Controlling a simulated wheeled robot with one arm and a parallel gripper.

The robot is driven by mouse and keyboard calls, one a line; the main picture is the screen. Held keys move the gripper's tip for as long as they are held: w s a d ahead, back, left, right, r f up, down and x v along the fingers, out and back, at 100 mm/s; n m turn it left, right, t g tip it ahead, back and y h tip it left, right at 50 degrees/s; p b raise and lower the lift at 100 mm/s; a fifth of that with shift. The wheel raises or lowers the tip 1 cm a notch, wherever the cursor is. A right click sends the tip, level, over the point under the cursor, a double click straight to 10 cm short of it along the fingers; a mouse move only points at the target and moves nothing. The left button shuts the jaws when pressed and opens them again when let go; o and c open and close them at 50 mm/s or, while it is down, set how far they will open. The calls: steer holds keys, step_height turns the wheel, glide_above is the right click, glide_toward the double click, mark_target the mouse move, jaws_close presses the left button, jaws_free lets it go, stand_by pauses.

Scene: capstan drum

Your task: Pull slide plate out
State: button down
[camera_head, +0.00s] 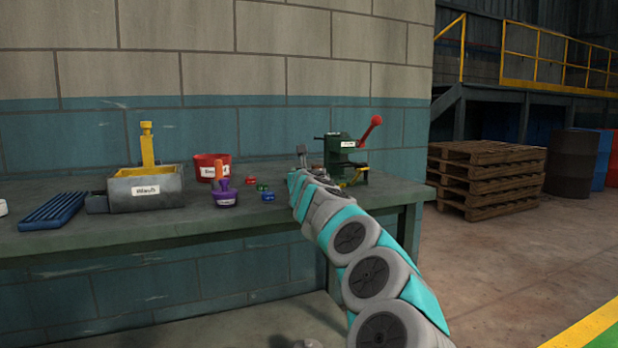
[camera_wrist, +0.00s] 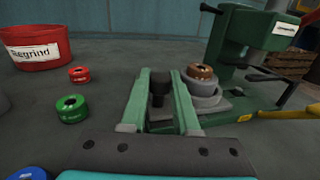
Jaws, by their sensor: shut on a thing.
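The green bench press (camera_head: 348,152), with a red-knobbed lever, stands at the right end of the bench. In the wrist view its body (camera_wrist: 235,45) is at upper right. The slide plate (camera_wrist: 215,105) lies low at the press, bearing a grey round holder (camera_wrist: 203,90) with a brown ring (camera_wrist: 201,72) on top. My gripper (camera_wrist: 160,82) is shut on a dark upright knob (camera_wrist: 158,92) left of the holder. How the knob joins the plate is hidden by the fingers. In the head view my arm largely hides this spot.
A yellow bar (camera_wrist: 290,112) sticks out right of the plate. Red (camera_wrist: 79,74) and green (camera_wrist: 71,108) rings lie left of my gripper, near a red bin (camera_wrist: 45,45). A grey box labelled Wash (camera_head: 145,190) and a blue rack (camera_head: 54,210) stand farther left.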

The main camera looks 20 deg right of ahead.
steer(key=shift+a, duration=0.2)
steer(key=c, duration=0.9)
jaws_free()
steer(key=shift+a, duration=0.15)
steer(key=shift+s, duration=0.1)
steer(key=shift+b+v, duration=0.85)
steer(key=shift+v, duration=0.05)
steer(key=shift+b+v, duration=1.25)
steer(key=shift+v, duration=1.65)
